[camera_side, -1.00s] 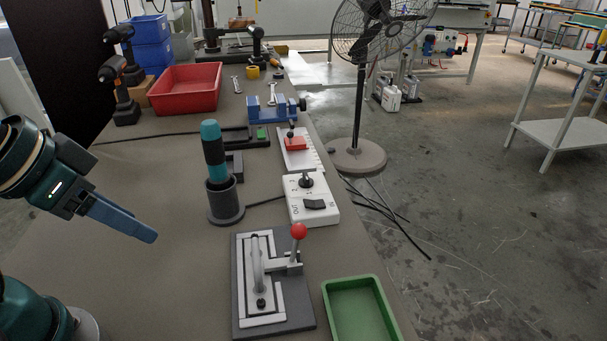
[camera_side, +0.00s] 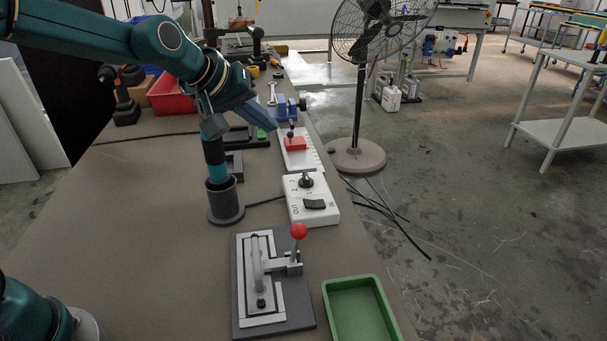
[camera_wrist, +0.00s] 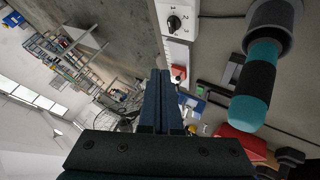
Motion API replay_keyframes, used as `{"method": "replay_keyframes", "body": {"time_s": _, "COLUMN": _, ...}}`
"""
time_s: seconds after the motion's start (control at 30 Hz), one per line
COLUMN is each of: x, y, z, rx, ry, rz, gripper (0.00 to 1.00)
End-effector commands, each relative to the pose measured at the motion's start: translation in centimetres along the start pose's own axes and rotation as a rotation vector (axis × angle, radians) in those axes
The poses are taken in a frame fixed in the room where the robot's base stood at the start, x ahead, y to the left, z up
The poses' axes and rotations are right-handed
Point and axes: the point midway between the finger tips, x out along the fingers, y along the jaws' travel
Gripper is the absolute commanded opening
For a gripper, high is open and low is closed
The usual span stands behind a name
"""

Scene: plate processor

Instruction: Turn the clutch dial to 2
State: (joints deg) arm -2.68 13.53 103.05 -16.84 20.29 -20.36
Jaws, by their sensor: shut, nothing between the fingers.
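The clutch dial (camera_side: 306,181) is a black knob on the far part of a white control box (camera_side: 322,215). A black rocker switch (camera_side: 314,204) sits nearer on the same box. In the wrist view the dial (camera_wrist: 174,23) is near the top edge, with small numbers printed beside it. I cannot clearly read where its pointer stands. My gripper (camera_side: 270,124) is shut and empty, above and beyond the box, apart from the dial. In the wrist view its fingers (camera_wrist: 161,74) lie together, pointing toward the top of the picture.
A teal and black screwdriver (camera_side: 215,155) stands in a dark holder (camera_side: 226,205) left of the box. A red-knobbed lever fixture (camera_side: 299,231) and a green tray (camera_side: 362,310) are nearer. A red block (camera_side: 295,143) lies beyond the box.

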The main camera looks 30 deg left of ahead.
Motion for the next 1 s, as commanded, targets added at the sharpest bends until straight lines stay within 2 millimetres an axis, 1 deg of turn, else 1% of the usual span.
{"method": "replay_keyframes", "body": {"time_s": 0.03, "x": 1.7, "y": -0.6, "z": 0.2, "rx": -0.017, "ry": -0.02, "rz": -0.018, "gripper": 0.0}}
{"method": "replay_keyframes", "body": {"time_s": 0.13, "x": 3.9, "y": -1.6, "z": 0.9, "rx": -0.034, "ry": -0.054, "rz": -0.046, "gripper": 0.0}}
{"method": "replay_keyframes", "body": {"time_s": 0.2, "x": 4.7, "y": -2.2, "z": 1.5, "rx": -0.038, "ry": -0.076, "rz": -0.063, "gripper": 0.0}}
{"method": "replay_keyframes", "body": {"time_s": 0.3, "x": 5.4, "y": -2.8, "z": 2.1, "rx": -0.04, "ry": -0.094, "rz": -0.079, "gripper": 0.0}}
{"method": "replay_keyframes", "body": {"time_s": 0.47, "x": 6.5, "y": -3.0, "z": 2.3, "rx": -0.04, "ry": -0.101, "rz": -0.083, "gripper": 0.0}}
{"method": "replay_keyframes", "body": {"time_s": 0.57, "x": 7.8, "y": -3.2, "z": 2.5, "rx": -0.039, "ry": -0.101, "rz": -0.083, "gripper": 0.0}}
{"method": "replay_keyframes", "body": {"time_s": 0.8, "x": 11.5, "y": -3.5, "z": 2.9, "rx": -0.039, "ry": -0.1, "rz": -0.082, "gripper": 0.0}}
{"method": "replay_keyframes", "body": {"time_s": 1.0, "x": 13.9, "y": -3.6, "z": 3.1, "rx": -0.039, "ry": -0.1, "rz": -0.081, "gripper": 0.0}}
